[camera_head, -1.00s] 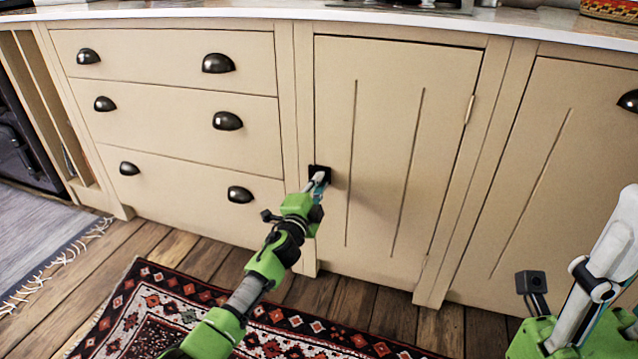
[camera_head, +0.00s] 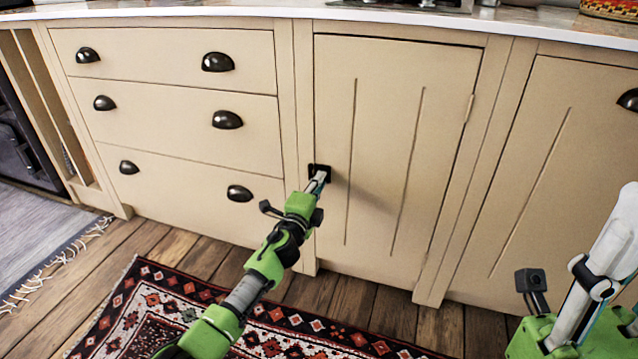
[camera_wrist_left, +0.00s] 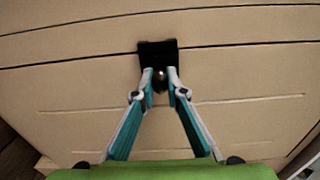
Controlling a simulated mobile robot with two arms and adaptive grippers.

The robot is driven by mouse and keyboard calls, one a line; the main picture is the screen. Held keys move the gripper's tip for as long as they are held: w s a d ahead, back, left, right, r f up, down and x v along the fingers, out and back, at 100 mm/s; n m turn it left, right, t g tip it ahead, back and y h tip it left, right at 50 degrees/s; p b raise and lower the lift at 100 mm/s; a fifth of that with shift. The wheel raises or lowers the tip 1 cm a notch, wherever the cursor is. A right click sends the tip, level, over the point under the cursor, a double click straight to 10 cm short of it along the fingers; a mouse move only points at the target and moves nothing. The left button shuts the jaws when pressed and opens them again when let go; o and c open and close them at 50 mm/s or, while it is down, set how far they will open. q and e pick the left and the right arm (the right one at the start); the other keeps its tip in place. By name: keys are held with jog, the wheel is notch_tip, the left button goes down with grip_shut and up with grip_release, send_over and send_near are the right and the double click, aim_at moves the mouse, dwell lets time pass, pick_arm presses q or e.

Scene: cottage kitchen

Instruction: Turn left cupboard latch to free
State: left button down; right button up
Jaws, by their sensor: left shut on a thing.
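The left cupboard latch (camera_head: 326,170) is a small black plate with a knob, at the left edge of the plain cupboard door (camera_head: 385,120). My left gripper (camera_head: 318,182) reaches it from below and is shut on its knob. In the left wrist view, the black latch plate (camera_wrist_left: 157,50) is upper centre, and the two fingertips (camera_wrist_left: 160,80) sit on either side of the small dark knob. The fingers partly hide the latch in the head view. The door looks closed. Part of my right gripper (camera_head: 600,265) shows at the right edge, away from the door; its fingertips are unclear.
Drawers with dark cup handles (camera_head: 228,120) stand left of the door. Another cupboard door (camera_head: 540,150) is to the right. A pale worktop (camera_head: 270,13) runs above. A patterned rug (camera_head: 150,300) lies on the wooden floor in front.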

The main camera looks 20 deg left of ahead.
pick_arm(q)
jog(key=c, duration=2)
grip_release()
jog(key=shift+s, duration=0.1)
jog(key=s, duration=1.2)
jog(key=shift+a, duration=0.2)
